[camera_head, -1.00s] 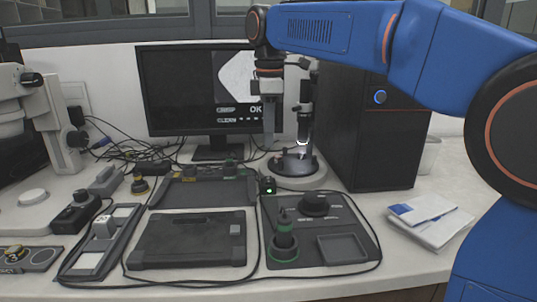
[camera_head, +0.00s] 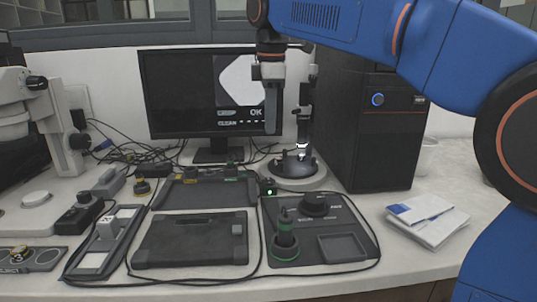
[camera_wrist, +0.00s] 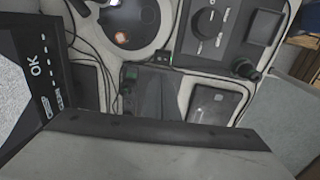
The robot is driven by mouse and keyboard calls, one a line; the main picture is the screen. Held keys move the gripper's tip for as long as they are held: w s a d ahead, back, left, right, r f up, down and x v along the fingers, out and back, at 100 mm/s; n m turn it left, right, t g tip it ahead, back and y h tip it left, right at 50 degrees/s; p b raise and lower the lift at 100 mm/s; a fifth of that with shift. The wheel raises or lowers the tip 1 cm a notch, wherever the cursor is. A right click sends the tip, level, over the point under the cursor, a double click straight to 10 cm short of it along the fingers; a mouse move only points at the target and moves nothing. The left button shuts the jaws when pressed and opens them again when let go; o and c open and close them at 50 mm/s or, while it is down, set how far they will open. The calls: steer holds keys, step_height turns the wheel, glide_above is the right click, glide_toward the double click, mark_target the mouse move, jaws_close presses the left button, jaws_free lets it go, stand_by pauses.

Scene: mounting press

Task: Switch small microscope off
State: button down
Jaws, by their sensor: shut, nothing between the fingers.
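The small microscope (camera_head: 303,110) stands upright on a round pale base in front of the tower case. A bright spot shows low on it, over the dark stage. In the wrist view its round base (camera_wrist: 151,22) is at the top, with a small reddish glowing spot. A small black box (camera_head: 268,187) with a lit green light sits just in front of the base; it also shows in the wrist view (camera_wrist: 162,58). My gripper (camera_head: 272,132) is shut and empty, pointing down in front of the monitor, left of the microscope column and above the box.
The monitor (camera_head: 170,95) shows "OK". A black tower case (camera_head: 365,135) stands at the right. A dark panel with a knob (camera_head: 314,205) and a green-based tool (camera_head: 284,240) lies in front. Trays, cables and a larger microscope (camera_head: 60,120) fill the left. Papers (camera_head: 428,217) lie right.

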mark_target(269, 179)
steer(key=shift+w+f, duration=0.1)
steer(key=shift+w, duration=0.05)
steer(key=f, duration=0.4)
steer(key=w+f, duration=0.1)
steer(key=f, duration=0.9)
steer(key=shift+w, duration=0.35)
